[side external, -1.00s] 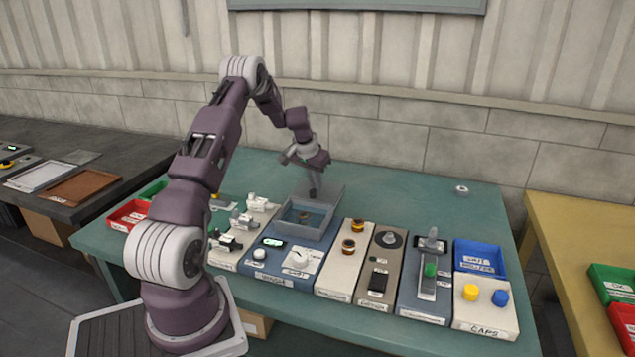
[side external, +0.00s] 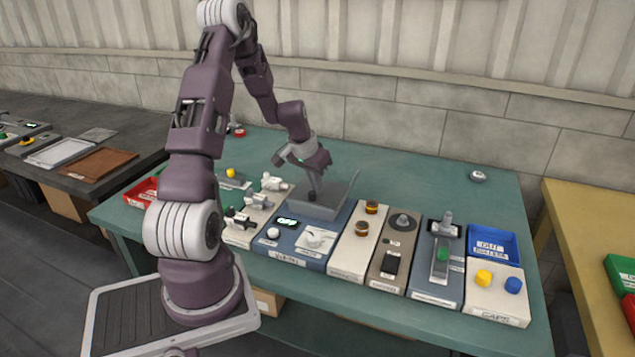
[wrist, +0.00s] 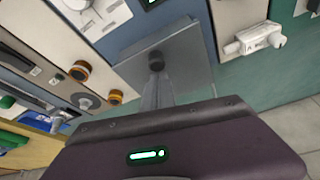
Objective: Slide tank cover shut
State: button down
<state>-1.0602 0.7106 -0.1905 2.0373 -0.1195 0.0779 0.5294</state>
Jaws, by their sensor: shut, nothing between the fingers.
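The tank cover (side external: 325,208) is a flat grey plate with a dark round knob. It lies over the tank on the blue panel (side external: 283,257), and no open tank interior shows in the side view. In the wrist view the cover (wrist: 190,62) fills the centre, with its knob (wrist: 155,61) standing up from it. My gripper (side external: 314,190) is shut and empty, with its fingertips right at the knob. In the wrist view the fingers (wrist: 157,82) reach the knob's near side; whether they touch it I cannot tell.
White valve fittings (side external: 257,200) stand left of the tank. A cream panel with two amber knobs (side external: 361,229), a grey panel with a switch (side external: 391,264) and a slider panel (side external: 443,255) sit to the right. The green table (side external: 420,185) behind them is mostly clear.

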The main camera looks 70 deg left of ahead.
aim_at(328, 188)
jog(key=shift+s+d+f, duration=0.25)
jog(key=shift+s+d, duration=0.05)
jog(key=w+a, duration=0.1)
jog(key=w, duration=0.1)
jog(key=w+a, duration=0.1)
jog(key=w, duration=0.1)
jog(key=shift+w+a+r, duration=0.1)
jog(key=shift+a+r, duration=0.05)
jog(key=shift+a, duration=0.15)
jog(key=v, duration=1)
jog(key=d+r+m, duration=0.1)
jog(key=d+r, duration=0.4)
jog(key=d, duration=0.4)
jog(key=d+r+m, duration=0.2)
jog(key=d+r, duration=0.4)
jog(key=d, duration=0.4)
jog(key=s+d+r+m+t+h, duration=0.2)
jog(key=s+d+m, duration=0.1)
jog(key=s+d, duration=1.3)
jog(key=s, duration=0.2)
jog(key=shift+s+d+r, duration=0.2)
jog(key=shift+s+r, duration=0.05)
jog(key=shift+s, duration=0.05)
